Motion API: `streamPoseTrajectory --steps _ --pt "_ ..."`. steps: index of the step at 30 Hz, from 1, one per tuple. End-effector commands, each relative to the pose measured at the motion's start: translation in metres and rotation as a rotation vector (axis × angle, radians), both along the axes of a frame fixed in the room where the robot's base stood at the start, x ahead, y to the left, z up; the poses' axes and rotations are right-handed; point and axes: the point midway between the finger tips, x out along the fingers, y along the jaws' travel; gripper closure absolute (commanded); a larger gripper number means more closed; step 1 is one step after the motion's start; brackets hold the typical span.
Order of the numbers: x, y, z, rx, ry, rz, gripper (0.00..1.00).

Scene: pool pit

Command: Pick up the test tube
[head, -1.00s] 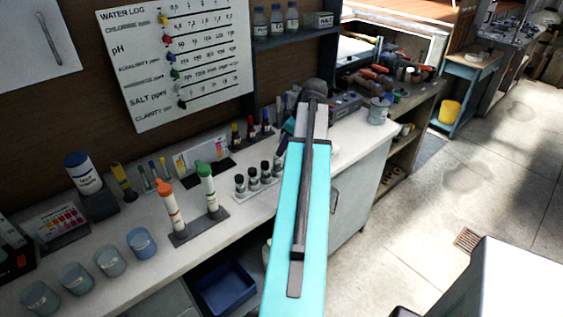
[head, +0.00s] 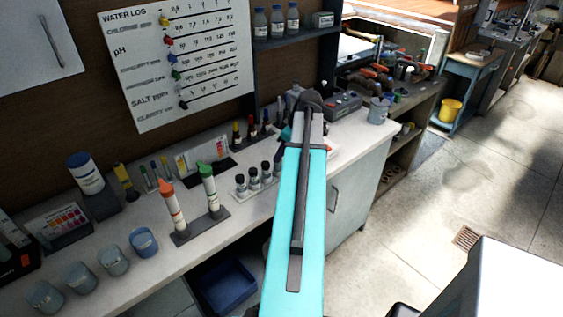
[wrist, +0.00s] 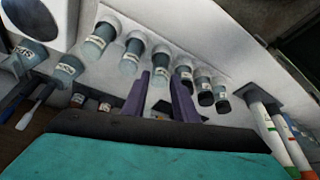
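I cannot tell for sure which item is the test tube. Small dark-capped vials (head: 253,177) stand in a white rack on the bench in the head view. Several labelled dark-capped vials (wrist: 132,54) also show in a row in the wrist view. Two taller white tubes stand in a dark holder, one with an orange cap (head: 173,207) and one with a green cap (head: 210,189). My gripper (wrist: 161,82) has its two purple fingers apart, with vials just beyond and between the tips. Nothing is clearly held. In the head view my arm mostly hides the gripper.
Several blue-grey cups (head: 113,260) stand along the bench's front left edge. A white-blue bottle (head: 86,175) and colour-chart boxes stand at the back. A wall chart (head: 178,65) hangs behind. A blue bin (head: 225,287) sits below the bench. The floor at right is mostly clear.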

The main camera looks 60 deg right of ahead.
Motion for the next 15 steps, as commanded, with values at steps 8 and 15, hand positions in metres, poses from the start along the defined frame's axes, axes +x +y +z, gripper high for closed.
streamPoseTrajectory --steps 8,15 --pt "0.008 0.001 -0.019 0.002 0.001 0.001 0.74" --pt "0.013 0.001 -0.033 0.001 0.000 -0.001 0.74"
